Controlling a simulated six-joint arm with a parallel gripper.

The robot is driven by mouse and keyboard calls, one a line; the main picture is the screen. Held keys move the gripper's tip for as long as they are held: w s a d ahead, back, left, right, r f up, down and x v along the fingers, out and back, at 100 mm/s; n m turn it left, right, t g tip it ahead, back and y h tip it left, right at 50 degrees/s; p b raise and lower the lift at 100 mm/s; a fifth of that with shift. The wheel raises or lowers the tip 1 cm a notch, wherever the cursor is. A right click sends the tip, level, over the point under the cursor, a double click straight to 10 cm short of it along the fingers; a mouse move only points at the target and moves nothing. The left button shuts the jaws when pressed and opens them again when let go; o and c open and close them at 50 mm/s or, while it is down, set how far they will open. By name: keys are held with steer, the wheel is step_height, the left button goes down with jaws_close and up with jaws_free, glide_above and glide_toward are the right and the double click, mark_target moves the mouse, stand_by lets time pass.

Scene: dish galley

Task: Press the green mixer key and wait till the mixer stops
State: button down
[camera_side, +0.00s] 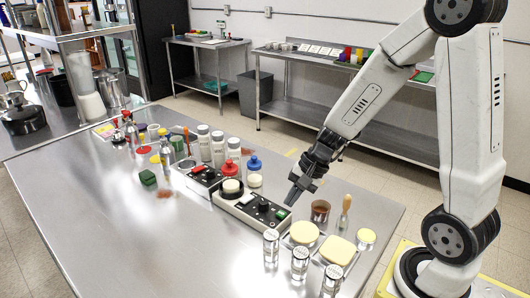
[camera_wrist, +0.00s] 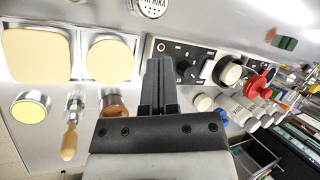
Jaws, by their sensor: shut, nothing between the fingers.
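The mixer (camera_side: 246,211) is a long white-edged box with a black top on the steel table. A round off-white vessel (camera_side: 231,187) stands at its far end, and a dark knob and small screen are on its panel. The green key (camera_side: 281,214) is at the near right end of the panel. My gripper (camera_side: 291,202) is shut and empty, its tips pointing down just above and beside that key; I cannot tell if they touch. In the wrist view the fingers (camera_wrist: 158,62) cover the panel's end and hide the key; the knob (camera_wrist: 184,68) and vessel (camera_wrist: 229,72) show.
A second panel with a red switch (camera_side: 198,171) is behind the mixer. Yellow-topped containers (camera_side: 339,249), glass shakers (camera_side: 300,262), a brown cup (camera_side: 320,210) and a brush (camera_side: 345,213) are close.

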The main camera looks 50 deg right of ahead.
mark_target(277, 213)
steer(key=w+d+r+m+t+y, duration=0.1)
steer(key=w+d+m+t, duration=0.2)
steer(key=w+d+m, duration=0.1)
steer(key=shift+w+d+r+m+t, duration=0.15)
steer(key=shift+w+r+m+t, duration=0.25)
steer(key=shift+m, duration=0.5)
steer(key=shift+f, duration=0.2)
steer(key=shift+f, duration=4.25)
steer(key=shift+f, duration=0.9)
steer(key=shift+r, duration=0.9)
steer(key=shift+r, duration=2.5)
